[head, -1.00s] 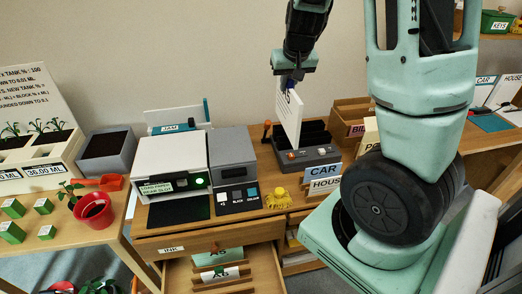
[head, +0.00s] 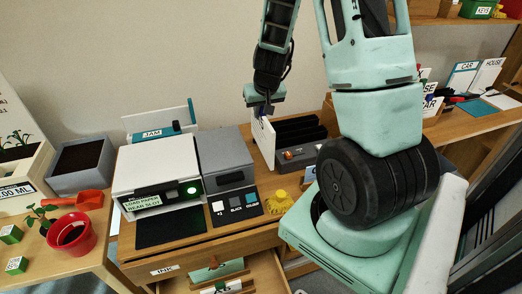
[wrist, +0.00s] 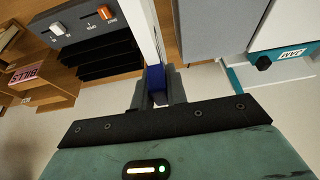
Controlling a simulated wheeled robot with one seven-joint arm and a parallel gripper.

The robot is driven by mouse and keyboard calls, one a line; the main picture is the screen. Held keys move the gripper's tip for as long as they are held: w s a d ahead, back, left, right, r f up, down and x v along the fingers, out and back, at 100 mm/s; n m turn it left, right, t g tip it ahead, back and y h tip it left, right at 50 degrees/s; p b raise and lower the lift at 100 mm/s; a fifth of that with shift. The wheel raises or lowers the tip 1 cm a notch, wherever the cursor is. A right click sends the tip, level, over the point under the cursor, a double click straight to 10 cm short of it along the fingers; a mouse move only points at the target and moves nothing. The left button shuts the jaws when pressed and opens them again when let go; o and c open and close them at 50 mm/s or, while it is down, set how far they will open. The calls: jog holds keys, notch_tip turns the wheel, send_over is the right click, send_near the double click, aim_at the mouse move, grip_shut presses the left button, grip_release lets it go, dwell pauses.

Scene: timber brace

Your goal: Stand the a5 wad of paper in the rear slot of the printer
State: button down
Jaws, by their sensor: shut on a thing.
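My gripper (head: 262,108) is shut on the white wad of paper (head: 263,142), which hangs upright below it. In the wrist view, the fingers (wrist: 157,88) close on a blue piece at the wad's edge, and the white wad (wrist: 144,32) shows nearly edge-on. The white printer (head: 155,168) stands on the desk to the left, with a green light and a label reading "LOAD PAPER REAR SLOT". A teal part marked JAM (head: 160,131) and a white upright panel are behind it. The slot opening itself is hidden from this angle. The wad is right of the printer, beyond the grey box.
A grey box (head: 222,155) stands between printer and wad. A black slotted unit (head: 300,140) with knobs stands close at the wad's right. A yellow object (head: 280,202) is on the desk front. An open drawer (head: 240,280) juts out below. A red pot (head: 73,233) stands left.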

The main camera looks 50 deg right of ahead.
aim_at(261, 145)
notch_tip(261, 145, down, 14)
jog(key=shift+r, duration=0.15)
dwell(0.3)
jog(key=shift+b, duration=0.35)
jog(key=c, duration=1.4)
grip_release()
